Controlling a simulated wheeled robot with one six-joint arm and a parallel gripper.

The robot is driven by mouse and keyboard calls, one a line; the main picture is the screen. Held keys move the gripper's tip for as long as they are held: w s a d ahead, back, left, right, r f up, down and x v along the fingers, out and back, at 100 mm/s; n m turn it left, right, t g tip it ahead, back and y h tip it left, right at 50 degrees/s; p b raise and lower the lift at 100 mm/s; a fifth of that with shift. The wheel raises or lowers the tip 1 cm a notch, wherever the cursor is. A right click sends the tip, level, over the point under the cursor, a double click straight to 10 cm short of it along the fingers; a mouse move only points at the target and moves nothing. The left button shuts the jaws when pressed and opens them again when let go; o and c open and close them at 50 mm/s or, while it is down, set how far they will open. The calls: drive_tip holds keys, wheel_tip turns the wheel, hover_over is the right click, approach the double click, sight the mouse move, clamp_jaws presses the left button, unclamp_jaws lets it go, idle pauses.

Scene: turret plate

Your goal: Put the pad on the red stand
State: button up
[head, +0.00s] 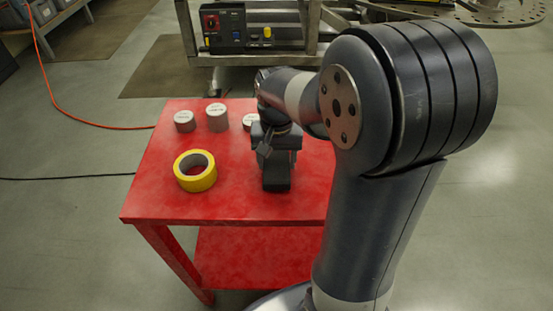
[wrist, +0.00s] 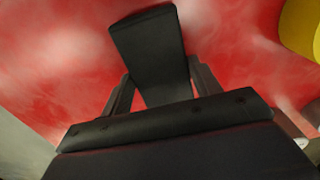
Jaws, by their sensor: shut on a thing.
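The pad is a dark, flat-sided block; it shows in the head view (head: 277,182) below my gripper and in the wrist view (wrist: 148,45) between the two fingers. My gripper (head: 275,157) is over the red stand (head: 160,207), near the middle of its top. In the wrist view my gripper (wrist: 165,88) is shut on the pad, one finger on each side. The pad is over the red top, which fills most of the wrist view. I cannot tell whether its lower end touches the top.
A yellow tape roll (head: 195,171) lies left of the pad on the stand. Grey cylinders (head: 216,117) stand along the back edge, one (head: 250,122) partly behind my arm. The front left of the top is clear. A metal bench (head: 310,40) stands behind.

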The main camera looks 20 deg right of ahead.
sight(277, 163)
drive_tip(key=shift+f, duration=0.25)
drive_tip(key=shift+f, duration=0.15)
drive_tip(key=o, duration=0.9)
drive_tip(key=shift+o, duration=0.2)
wheel_tip(277, 163, up, 12)
drive_tip(key=shift+r+p, duration=0.25)
drive_tip(key=shift+p, duration=0.2)
